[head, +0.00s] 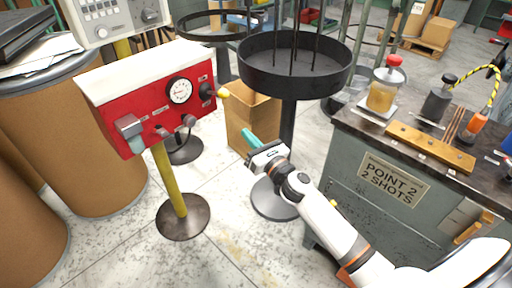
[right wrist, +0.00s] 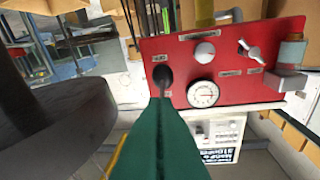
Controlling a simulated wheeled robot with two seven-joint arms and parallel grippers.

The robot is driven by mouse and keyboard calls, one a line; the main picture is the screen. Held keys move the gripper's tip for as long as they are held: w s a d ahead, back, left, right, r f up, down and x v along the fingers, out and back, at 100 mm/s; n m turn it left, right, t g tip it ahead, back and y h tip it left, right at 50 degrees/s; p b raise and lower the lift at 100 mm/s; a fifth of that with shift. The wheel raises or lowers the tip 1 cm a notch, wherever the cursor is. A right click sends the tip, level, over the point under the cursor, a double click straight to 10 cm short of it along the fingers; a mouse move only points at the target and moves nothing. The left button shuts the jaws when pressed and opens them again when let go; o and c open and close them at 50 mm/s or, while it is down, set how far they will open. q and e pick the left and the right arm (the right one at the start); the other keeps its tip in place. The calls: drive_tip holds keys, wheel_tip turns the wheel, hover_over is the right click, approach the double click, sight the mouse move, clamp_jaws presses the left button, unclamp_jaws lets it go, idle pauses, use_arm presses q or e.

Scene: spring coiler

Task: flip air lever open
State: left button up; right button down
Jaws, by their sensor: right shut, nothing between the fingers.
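The red control box (head: 150,100) has a white top and stands on a yellow post at the left of the head view. At its right end is a black lever hub (head: 207,91) with a yellow-tipped handle (head: 223,94) pointing right. I take this to be the air lever. In the right wrist view the box face (right wrist: 220,65) appears upside down, with the black hub (right wrist: 162,75) just beyond my fingertips. My right gripper (head: 249,138) has green fingers, shut and empty, below and right of the lever, apparently apart from it. The fingers hide part of the lever in the wrist view. My left gripper is out of view.
A round black tray (head: 292,70) on a stand is close to the right of the lever. A cardboard box (head: 250,112) stands behind my gripper. A bench (head: 345,118) with bottles is at the right, and brown drums (head: 75,150) are at the left.

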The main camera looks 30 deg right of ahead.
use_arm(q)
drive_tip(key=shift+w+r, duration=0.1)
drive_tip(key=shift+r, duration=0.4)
use_arm(e)
drive_tip(key=v, duration=0.3)
drive_tip(key=shift+s, duration=0.1)
